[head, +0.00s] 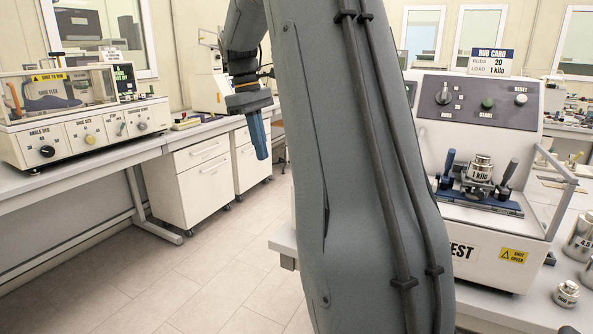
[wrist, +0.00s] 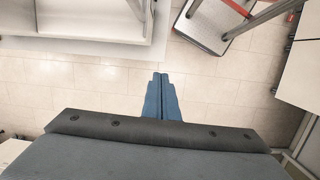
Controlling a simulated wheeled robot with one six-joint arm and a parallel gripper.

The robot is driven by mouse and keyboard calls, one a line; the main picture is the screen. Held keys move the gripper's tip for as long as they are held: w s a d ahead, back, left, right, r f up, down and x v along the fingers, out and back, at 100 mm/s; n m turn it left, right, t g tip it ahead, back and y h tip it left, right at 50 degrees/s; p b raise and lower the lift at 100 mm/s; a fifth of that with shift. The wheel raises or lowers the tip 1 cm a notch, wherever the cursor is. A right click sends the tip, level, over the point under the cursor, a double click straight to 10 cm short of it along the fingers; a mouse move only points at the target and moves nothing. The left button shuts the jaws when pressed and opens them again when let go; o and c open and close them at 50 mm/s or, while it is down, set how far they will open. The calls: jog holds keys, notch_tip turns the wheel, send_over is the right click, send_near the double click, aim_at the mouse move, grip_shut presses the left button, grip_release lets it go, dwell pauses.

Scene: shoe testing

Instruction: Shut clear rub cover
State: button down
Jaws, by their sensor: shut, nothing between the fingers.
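The rub tester (head: 492,243) stands on the bench at the right in the head view, with a "SHUT COVER" label on its front. A pale frame (head: 560,166) at its right side looks like part of the clear cover. My arm hides the tester's left side, and I cannot tell the cover's full position. A 1 kilo weight (head: 480,168) sits inside, between upright clamp handles. My gripper (head: 262,157) points down over the floor, left of my arm and well away from the tester. Its blue fingers are together and empty, also in the wrist view (wrist: 160,76).
A flex machine (head: 85,135) with a clear box stands on the left bench. White drawer cabinets (head: 205,180) stand behind. Loose metal weights (head: 566,293) are right of the tester. The wrist view shows open floor and a red-edged step (wrist: 210,28).

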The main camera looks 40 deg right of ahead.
jog(key=d+r, duration=0.4)
jog(key=d, duration=0.1)
jog(key=shift+g, duration=0.3)
jog(key=s+f+p, duration=0.1)
jog(key=f, duration=0.2)
jog(key=s+d+f+p, duration=0.1)
jog(key=s+f, duration=0.1)
jog(key=f, duration=0.1)
jog(key=s+d+f+p, duration=0.1)
jog(key=f, duration=0.2)
jog(key=shift+s, duration=0.4)
jog(key=shift+s+d+n, duration=0.2)
jog(key=shift+s+n, duration=0.1)
jog(key=shift+s, duration=0.3)
jog(key=shift+f, duration=0.1)
